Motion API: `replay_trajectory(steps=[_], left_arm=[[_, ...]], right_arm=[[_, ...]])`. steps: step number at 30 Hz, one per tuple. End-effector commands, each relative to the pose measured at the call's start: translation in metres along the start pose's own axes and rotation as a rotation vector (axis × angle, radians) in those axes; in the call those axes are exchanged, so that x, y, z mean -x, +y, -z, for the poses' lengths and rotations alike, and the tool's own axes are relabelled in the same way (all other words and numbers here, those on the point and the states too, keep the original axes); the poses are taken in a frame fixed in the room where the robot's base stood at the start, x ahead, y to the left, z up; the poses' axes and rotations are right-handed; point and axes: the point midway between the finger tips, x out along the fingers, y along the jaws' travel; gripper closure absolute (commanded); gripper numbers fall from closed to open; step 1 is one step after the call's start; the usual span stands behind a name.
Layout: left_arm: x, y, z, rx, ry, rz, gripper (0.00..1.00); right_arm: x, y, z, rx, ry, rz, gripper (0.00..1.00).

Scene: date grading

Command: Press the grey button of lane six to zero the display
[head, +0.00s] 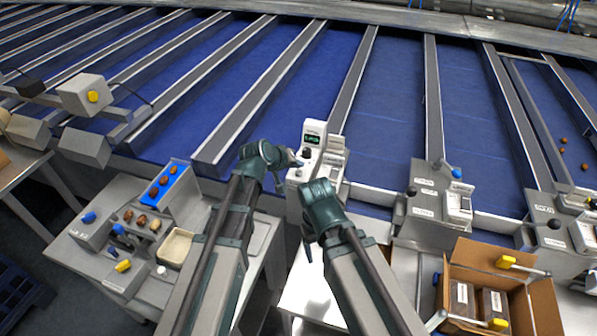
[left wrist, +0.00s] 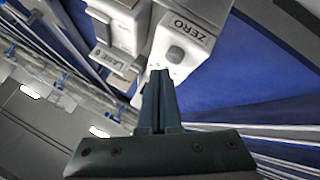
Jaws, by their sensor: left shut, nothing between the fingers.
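The grey button (left wrist: 176,54) sits on a white box beside a ZERO label (left wrist: 189,28) in the left wrist view. A LANE 6 tag (left wrist: 117,64) is on the neighbouring part. My left gripper (left wrist: 160,74) is shut and empty, its tips just below and left of the button in that view. I cannot tell whether they touch it. In the head view, my left gripper (head: 297,162) is at the white lane unit, whose green-lit display (head: 312,138) is too small to read. My right gripper (head: 308,251) hangs in front of the unit, its jaws unclear.
Grey dividers and blue lanes (head: 385,110) run behind the unit. A bench (head: 262,236) at left carries a blue date tray (head: 168,203) and a beige tray (head: 175,248). An open cardboard box (head: 545,300) stands at lower right. Other lane units (head: 425,215) stand to the right.

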Motion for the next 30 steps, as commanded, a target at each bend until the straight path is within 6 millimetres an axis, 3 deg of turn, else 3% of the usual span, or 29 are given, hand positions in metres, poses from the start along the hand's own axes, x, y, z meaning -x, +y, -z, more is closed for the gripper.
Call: replay_trajectory(steps=[30], left_arm=[[-0.0059,-0.0043,-0.0043,0.000,0.000,0.000,1.00]], right_arm=[[-0.0084,-0.0008,0.0005,0.000,0.000,0.000,0.29]])
